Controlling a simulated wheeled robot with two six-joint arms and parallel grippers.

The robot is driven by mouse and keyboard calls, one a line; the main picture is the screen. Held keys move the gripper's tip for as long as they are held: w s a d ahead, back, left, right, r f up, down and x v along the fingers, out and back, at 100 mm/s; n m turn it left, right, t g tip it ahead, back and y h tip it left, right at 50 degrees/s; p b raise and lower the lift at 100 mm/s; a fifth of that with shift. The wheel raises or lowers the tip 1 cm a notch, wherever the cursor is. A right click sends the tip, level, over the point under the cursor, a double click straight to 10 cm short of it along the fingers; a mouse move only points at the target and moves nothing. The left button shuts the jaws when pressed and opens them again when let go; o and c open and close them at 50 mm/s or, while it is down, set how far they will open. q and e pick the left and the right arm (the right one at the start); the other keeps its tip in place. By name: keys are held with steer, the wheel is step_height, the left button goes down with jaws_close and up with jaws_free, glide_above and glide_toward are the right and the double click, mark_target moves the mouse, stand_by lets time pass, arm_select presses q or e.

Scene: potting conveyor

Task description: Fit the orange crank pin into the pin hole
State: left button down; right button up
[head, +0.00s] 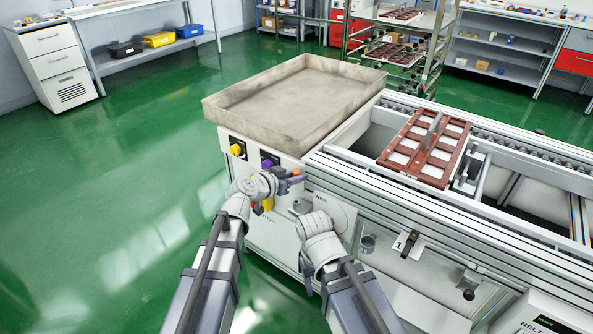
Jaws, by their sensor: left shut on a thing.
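The orange crank pin (296,178) shows as a small orange piece at the tip of my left gripper (288,177). The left gripper is shut on it, in front of the machine's left end panel, above the floor. A pale round disc (338,208) sits on the machine's front panel, partly behind my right wrist. I cannot make out the pin hole; it is too small or hidden. My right gripper (303,206) is near the disc's left side, mostly hidden by its own wrist, and its fingers cannot be made out.
A large beige tray (219,108) tops the machine's left end. Yellow (236,150) and purple knobs sit on the panel below it. A brown tray (408,172) with pale cells lies on the conveyor (470,206) at right. Green floor (120,210) is clear at left.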

arm_select(q)
steer(key=shift+f, duration=0.15)
steer(key=shift+f+b, duration=2.8)
steer(key=shift+b, duration=0.1)
steer(key=shift+f+b, duration=1.7)
steer(key=c, duration=0.6)
jaws_free()
steer(key=p+v, duration=0.3)
steer(key=v, duration=0.5)
steer(key=shift+d, duration=0.1)
